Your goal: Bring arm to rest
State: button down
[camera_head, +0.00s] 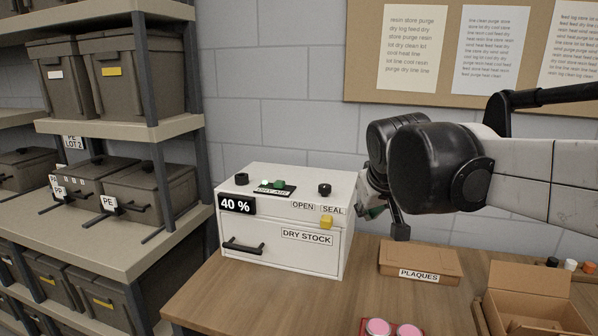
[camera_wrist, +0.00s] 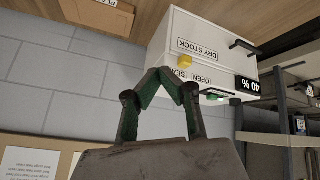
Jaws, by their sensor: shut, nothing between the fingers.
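My arm (camera_head: 520,175) reaches in from the right in the head view, above the table and to the right of the white dry stock box. My gripper hangs at its end, mostly hidden there behind the dark wrist joint. In the wrist view my gripper (camera_wrist: 172,82) shows its two green-tipped fingers drawn together with nothing held. The white dry stock box (camera_head: 285,222) stands on the table with its front drawer closed and a "40 %" display. It also shows upside down in the wrist view (camera_wrist: 205,45), beyond the fingertips.
A shelf rack (camera_head: 140,130) with several lidded grey bins stands at the left. A brown plaques box (camera_head: 420,262) lies below my arm, and an open cardboard box (camera_head: 535,310) is at the right. Pink discs (camera_head: 378,327) sit at the front edge. A notice board (camera_head: 450,95) hangs behind.

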jog(key=s+d+f+m+b, duration=0.1)
jog(key=s+d+f, duration=0.1)
jog(key=s+f, duration=0.6)
jog(key=s+d+f+m+b, duration=0.1)
jog(key=s+f, duration=0.6)
jog(key=s, duration=0.7)
jog(key=shift+d+f+m+y+b, duration=0.3)
jog(key=shift+d+f+m, duration=0.15)
jog(key=shift+d, duration=0.6)
